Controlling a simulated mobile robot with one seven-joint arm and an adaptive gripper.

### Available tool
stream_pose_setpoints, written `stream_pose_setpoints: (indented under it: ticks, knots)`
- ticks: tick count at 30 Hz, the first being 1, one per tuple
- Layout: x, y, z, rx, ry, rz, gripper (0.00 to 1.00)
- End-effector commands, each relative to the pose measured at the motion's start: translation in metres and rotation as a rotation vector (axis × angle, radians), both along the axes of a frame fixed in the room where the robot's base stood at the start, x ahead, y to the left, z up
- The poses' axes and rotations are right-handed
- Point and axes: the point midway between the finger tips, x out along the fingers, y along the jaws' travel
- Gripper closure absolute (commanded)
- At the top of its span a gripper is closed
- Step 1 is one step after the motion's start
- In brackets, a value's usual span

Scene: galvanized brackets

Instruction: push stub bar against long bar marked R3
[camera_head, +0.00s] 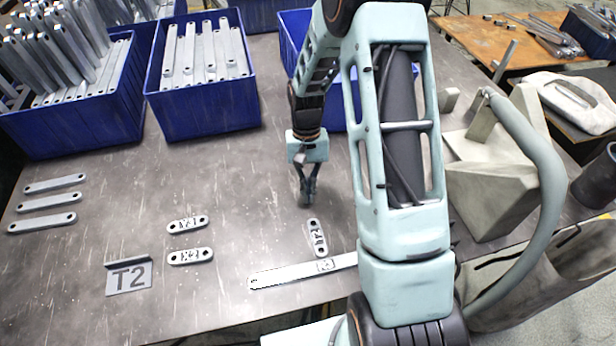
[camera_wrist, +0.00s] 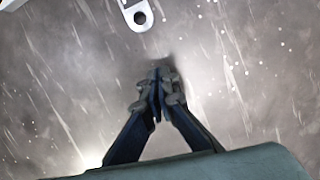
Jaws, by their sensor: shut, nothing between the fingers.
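The long bar (camera_head: 290,275) lies near the table's front edge, with a mark that looks like R3 on it; my arm hides its right part. One stub bar (camera_head: 317,237) lies roughly crosswise to it, its near end very close to the long bar's far edge. I cannot tell whether they touch. My gripper (camera_head: 306,192) is shut and empty, pointing down just beyond the stub bar's far end and apart from it. In the wrist view, my gripper (camera_wrist: 160,92) is closed over bare table, and a bar end with a hole (camera_wrist: 137,14) shows at the top.
Two more marked stub bars (camera_head: 187,224) (camera_head: 190,256) lie left, near a T2 sign (camera_head: 129,276). Several plain bars (camera_head: 48,202) lie at far left. Blue bins (camera_head: 205,105) of bars stand at the back. A grey block-like fixture (camera_head: 485,190) stands right. The table's middle is clear.

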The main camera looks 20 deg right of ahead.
Motion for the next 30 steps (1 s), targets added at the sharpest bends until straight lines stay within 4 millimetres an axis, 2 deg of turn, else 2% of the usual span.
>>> stream_pose_setpoints:
  ticks: [1,3,10,30]
  knots:
    - [-0.004,0.001,-0.012,0.001,0.005,0.000,1.00]
    - [-0.014,0.002,-0.007,0.000,0.001,0.001,1.00]
    - [-0.037,0.006,-0.007,0.000,0.000,0.000,1.00]
    - [-0.049,0.008,-0.007,0.000,0.000,0.002,1.00]
